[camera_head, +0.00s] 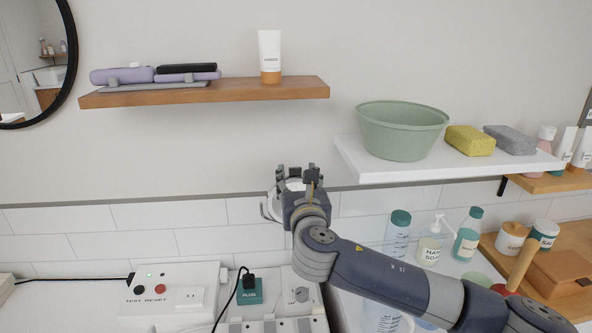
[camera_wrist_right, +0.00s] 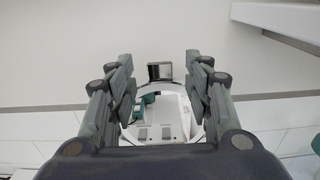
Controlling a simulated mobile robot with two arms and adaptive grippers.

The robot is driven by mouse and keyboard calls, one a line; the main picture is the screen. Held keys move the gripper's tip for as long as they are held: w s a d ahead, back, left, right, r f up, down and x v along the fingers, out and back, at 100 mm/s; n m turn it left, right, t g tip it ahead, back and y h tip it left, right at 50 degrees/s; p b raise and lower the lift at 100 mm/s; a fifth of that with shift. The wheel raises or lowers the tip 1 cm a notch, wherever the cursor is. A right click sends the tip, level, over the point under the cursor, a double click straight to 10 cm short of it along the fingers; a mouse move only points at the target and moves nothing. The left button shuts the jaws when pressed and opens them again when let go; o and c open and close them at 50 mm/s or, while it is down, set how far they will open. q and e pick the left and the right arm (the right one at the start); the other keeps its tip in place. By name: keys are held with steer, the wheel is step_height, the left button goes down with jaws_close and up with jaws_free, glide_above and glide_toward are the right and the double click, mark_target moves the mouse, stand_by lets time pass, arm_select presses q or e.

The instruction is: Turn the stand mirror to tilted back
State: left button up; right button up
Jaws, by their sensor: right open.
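The stand mirror (camera_head: 267,208) is mostly hidden behind my right gripper in the head view; a thin curved part of it shows at the gripper's left. In the right wrist view, the round mirror (camera_wrist_right: 163,112) lies between the fingers, with a pale rim and a dark square piece at its top. White and teal shapes show within its ring. Its tilt is hard to tell. My right gripper (camera_head: 298,178) is open, its fingers on either side of the mirror; I cannot tell whether they touch it. My left gripper is not in view.
A wooden shelf (camera_head: 210,94) hangs above the gripper. A white shelf (camera_head: 450,167) with a green basin (camera_head: 402,132) juts out at the right. Bottles, including hand soap (camera_head: 431,245), stand below it. A socket box (camera_head: 178,298) and a teal plug (camera_head: 250,291) sit at lower left.

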steer(key=shift+w+a+r, duration=0.1)
steer(key=shift+w+a, duration=0.05)
steer(key=shift+w, duration=0.85)
steer(key=shift+w+a, duration=0.1)
steer(key=shift+w, duration=0.1)
steer(key=shift+c, duration=0.8)
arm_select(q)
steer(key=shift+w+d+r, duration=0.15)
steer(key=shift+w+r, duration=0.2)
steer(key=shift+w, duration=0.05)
arm_select(e)
jaws_close()
